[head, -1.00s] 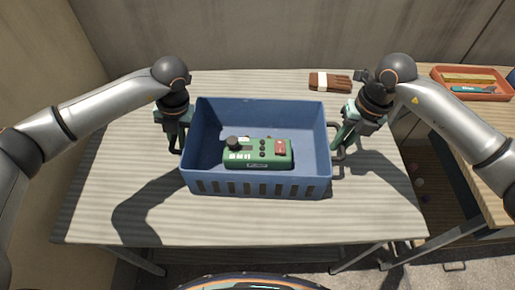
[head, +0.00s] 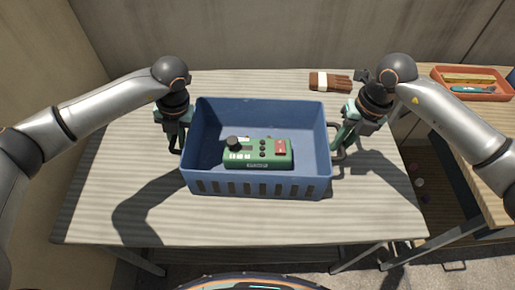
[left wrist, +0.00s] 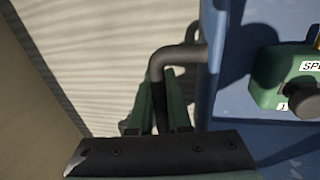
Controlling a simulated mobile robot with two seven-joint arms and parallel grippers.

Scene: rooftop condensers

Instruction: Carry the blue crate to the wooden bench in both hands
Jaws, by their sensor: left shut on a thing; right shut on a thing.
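The blue crate (head: 258,188) is on or just above the pale ridged bench top in the middle of the head view; I cannot tell if it touches. A green control box (head: 257,153) with black knobs and a red patch lies inside it. My left gripper (head: 175,146) is shut on the crate's left handle, a dark bar (left wrist: 180,54) seen in the left wrist view. My right gripper (head: 339,147) is shut on the handle at the crate's right side. The crate looks level.
The bench top (head: 120,220) is clear in front of the crate. A brown brush-like thing (head: 330,82) lies at the back right. A wooden surface (head: 490,190) at the right bears an orange tray (head: 472,97) with tools. Walls stand behind and at the left.

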